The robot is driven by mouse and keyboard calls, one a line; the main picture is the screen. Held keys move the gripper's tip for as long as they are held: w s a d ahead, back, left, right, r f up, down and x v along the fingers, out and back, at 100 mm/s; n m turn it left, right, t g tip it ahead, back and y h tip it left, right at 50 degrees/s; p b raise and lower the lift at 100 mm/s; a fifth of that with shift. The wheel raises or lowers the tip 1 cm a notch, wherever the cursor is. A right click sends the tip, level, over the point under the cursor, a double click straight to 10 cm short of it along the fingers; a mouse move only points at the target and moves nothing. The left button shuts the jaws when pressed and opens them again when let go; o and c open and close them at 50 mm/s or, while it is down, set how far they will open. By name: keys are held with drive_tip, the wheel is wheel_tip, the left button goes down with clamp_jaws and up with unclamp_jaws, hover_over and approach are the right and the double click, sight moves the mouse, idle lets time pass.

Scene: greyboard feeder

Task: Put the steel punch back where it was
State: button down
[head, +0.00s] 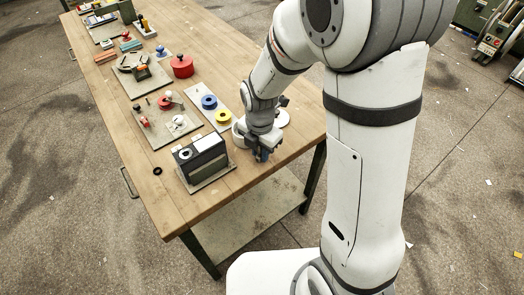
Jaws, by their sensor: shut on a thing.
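I cannot pick out a steel punch anywhere else on the bench. Whether the held thing touches the bench top is too small to tell.
The dark box (202,157) stands on a grey board left of my gripper. A pale board holds a blue spool (209,102) and a yellow spool (223,116). A red round container (182,66) stands farther back. White round pieces (283,118) flank my wrist. The bench's near right corner is bare.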

drive_tip(key=shift+f, duration=0.2)
drive_tip(key=shift+f, duration=0.1)
drive_tip(key=shift+f, duration=0.15)
drive_tip(key=c, duration=1.2)
unclamp_jaws()
drive_tip(key=shift+c, duration=0.2)
